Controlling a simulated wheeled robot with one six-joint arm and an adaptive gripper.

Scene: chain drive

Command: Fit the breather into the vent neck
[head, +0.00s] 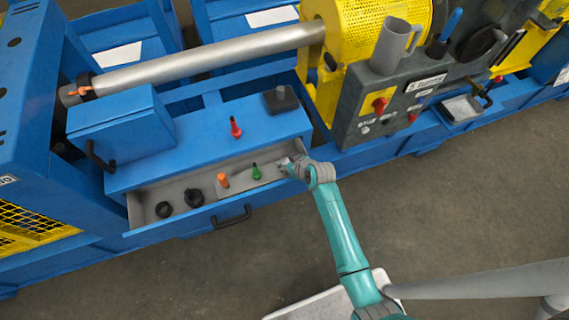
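I cannot tell for certain which part is the breather or which is the vent neck. An open grey drawer (178,187) in the blue machine holds two black round caps, one at the left (163,209) and one beside it (194,198). It also holds an orange piece (223,180) and a green piece (256,172), both standing. A dark block with a short grey post (281,97) sits on the blue top above.
A red pointed piece (235,127) stands on the blue top (200,145). The drawer's black handle (231,217) juts out in front. A dark control panel (410,98) with a grey cup (391,48) stands at the right. The floor (450,205) in front is clear.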

